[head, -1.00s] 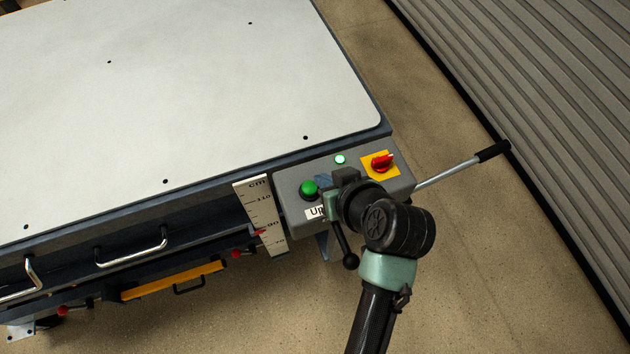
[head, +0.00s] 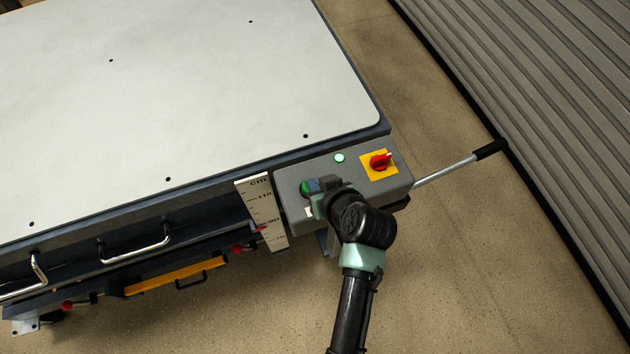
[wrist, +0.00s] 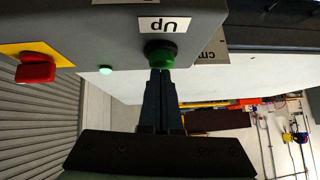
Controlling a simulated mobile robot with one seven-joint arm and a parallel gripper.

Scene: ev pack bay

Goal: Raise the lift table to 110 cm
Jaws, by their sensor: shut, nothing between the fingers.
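The lift table (head: 190,90) has a broad white top with a dark edge. Its grey control box (head: 345,165) is at the near right corner. The green button (head: 305,188) is partly hidden behind my gripper (head: 314,194); it also shows in the wrist view (wrist: 161,52), beside the "Up" label (wrist: 164,25). My gripper is shut and empty, its fingertips (wrist: 161,73) at the green button. I cannot tell whether they press it. The height scale (head: 260,210) reads in cm, with its red pointer (head: 261,229) near the 90 mark.
A red rotary switch (head: 380,161) on a yellow plate and a lit green lamp (head: 339,158) are on the box. A lever with a black grip (head: 490,149) sticks out to the right. A ribbed shutter (head: 540,80) stands beyond clear floor.

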